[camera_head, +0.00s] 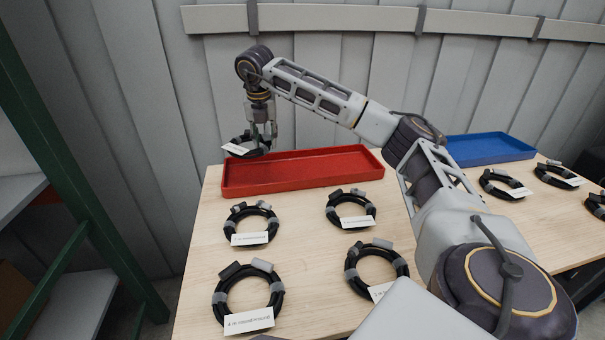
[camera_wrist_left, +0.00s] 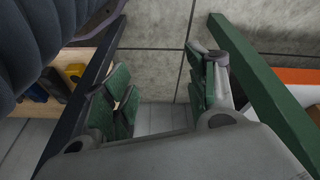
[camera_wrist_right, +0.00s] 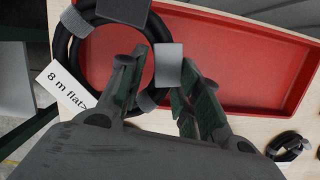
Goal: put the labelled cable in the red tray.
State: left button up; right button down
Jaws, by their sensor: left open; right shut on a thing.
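A coiled black cable (camera_head: 262,146) with grey ties and a white label hangs from my right gripper (camera_head: 262,130) in the head view, raised near the back left corner of the red tray (camera_head: 300,179). In the right wrist view the label (camera_wrist_right: 68,87) reads "8 m flat", partly cut off. There my right gripper (camera_wrist_right: 160,85) is shut on the coil's edge, and the coil overlaps the left end of the red tray (camera_wrist_right: 230,45). The tray looks empty. My left gripper (camera_wrist_left: 160,95) is open and empty in the left wrist view; it is outside the head view.
Several similar labelled coils, such as this one (camera_head: 251,224), lie on the wooden table (camera_head: 305,235) in front of the tray. A blue tray (camera_head: 490,148) stands to the right, with several more coils near it. A green post (camera_head: 90,190) and shelves (camera_head: 75,305) stand left.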

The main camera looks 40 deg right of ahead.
aim_at(266, 152)
jog(key=shift+s+a+b+x, duration=0.1)
jog(key=shift+b+x, duration=0.1)
jog(key=shift+x, duration=0.45)
jog(key=shift+s+a+b+x, duration=0.1)
jog(key=shift+b+x, duration=0.1)
jog(key=shift+x, duration=0.4)
jog(key=shift+s+a+b+x, duration=0.1)
jog(key=shift+s+b+x, duration=0.1)
jog(key=shift+x, duration=0.45)
pick_arm(q)
jog(key=shift+d+r, duration=0.15)
jog(key=shift+r, duration=0.95)
pick_arm(e)
jog(key=shift+w+f, duration=0.1)
jog(key=shift+f, duration=0.55)
pick_arm(q)
jog(key=shift+f, duration=0.1)
